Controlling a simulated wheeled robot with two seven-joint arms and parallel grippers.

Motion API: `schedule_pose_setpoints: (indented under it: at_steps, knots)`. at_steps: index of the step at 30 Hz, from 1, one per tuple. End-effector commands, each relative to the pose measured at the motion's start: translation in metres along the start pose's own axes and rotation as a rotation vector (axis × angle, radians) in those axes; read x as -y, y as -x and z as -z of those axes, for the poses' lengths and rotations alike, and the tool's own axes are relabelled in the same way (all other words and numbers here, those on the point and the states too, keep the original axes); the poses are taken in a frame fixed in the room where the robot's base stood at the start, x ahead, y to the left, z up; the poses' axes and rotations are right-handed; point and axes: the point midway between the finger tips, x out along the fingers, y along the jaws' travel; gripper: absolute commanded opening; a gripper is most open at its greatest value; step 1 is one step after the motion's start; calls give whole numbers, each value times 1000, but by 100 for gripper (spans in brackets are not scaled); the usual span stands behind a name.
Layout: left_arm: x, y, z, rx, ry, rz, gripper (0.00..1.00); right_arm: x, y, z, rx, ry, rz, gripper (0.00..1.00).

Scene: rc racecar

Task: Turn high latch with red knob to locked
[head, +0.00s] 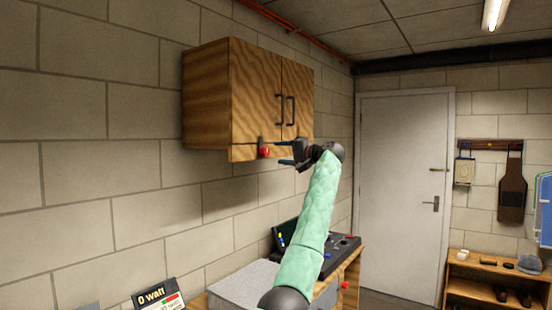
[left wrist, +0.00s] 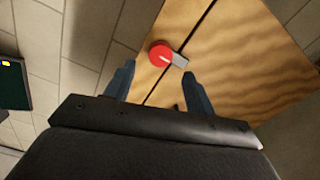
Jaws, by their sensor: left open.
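The latch with a red knob (head: 264,152) sits at the lower edge of the wooden wall cabinet (head: 225,95). Its grey plate stands upright above the knob in the head view. In the left wrist view the red knob (left wrist: 161,54) shows a pale mark, and the grey plate (left wrist: 180,60) sticks out to its right. My left gripper (head: 283,152) is open and empty, just right of the knob, with its fingers pointing at the cabinet. In the left wrist view the knob lies ahead, between the lines of the two fingers (left wrist: 158,88), apart from them. My right gripper is not in view.
Both cabinet doors with dark handles (head: 285,110) are shut. Below stands a bench with a dark control panel (head: 335,250) and a sign (head: 158,298). A white door (head: 400,190) and a low wooden shelf (head: 490,268) stand to the right. The air around the gripper is clear.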

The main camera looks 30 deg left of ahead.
Motion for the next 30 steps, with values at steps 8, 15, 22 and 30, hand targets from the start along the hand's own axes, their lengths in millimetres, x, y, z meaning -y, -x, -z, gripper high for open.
schedule_pose_setpoints:
  at_steps: [8,15,22,30]
  knots:
    - [0,20,0,-1,0,1,55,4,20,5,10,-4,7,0]
    - [1,22,0,0,0,1,55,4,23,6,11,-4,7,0]
    - [0,22,0,0,0,1,55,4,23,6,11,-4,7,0]
    - [2,22,2,-11,52,6,55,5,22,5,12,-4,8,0]
